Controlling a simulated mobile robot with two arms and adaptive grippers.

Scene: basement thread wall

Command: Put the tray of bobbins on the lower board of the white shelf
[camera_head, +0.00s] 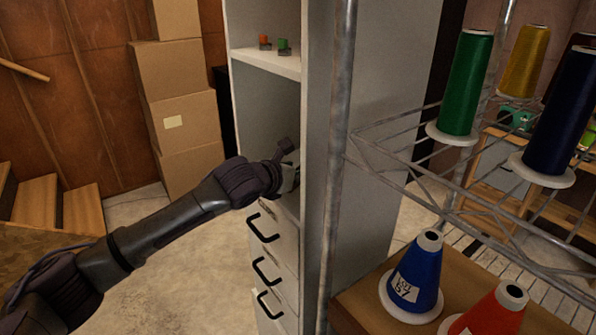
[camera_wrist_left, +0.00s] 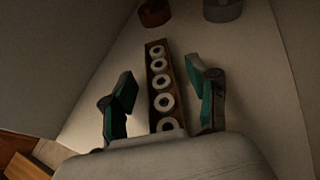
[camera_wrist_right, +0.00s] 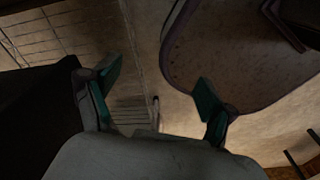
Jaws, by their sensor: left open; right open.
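The white shelf (camera_head: 272,64) stands in the middle of the head view, with an upper board and an open space below it. My left gripper (camera_head: 288,174) reaches into that lower space, above the drawers. In the left wrist view, the narrow wooden tray (camera_wrist_left: 152,92) with a row of white-rimmed bobbins (camera_wrist_left: 162,83) rests on a pale board (camera_wrist_left: 243,105). The open left fingers (camera_wrist_left: 158,80) stand on both sides of the tray, apart from it. The tray is hidden in the head view. My right gripper (camera_wrist_right: 157,84) is open and empty; the head view does not show it.
A dark red round object (camera_wrist_left: 154,12) and a grey one (camera_wrist_left: 222,9) stand beyond the tray. Small red and green spools (camera_head: 284,46) sit on the upper board. A wire rack (camera_head: 470,190) with thread cones is at right; cardboard boxes (camera_head: 180,75) are at left.

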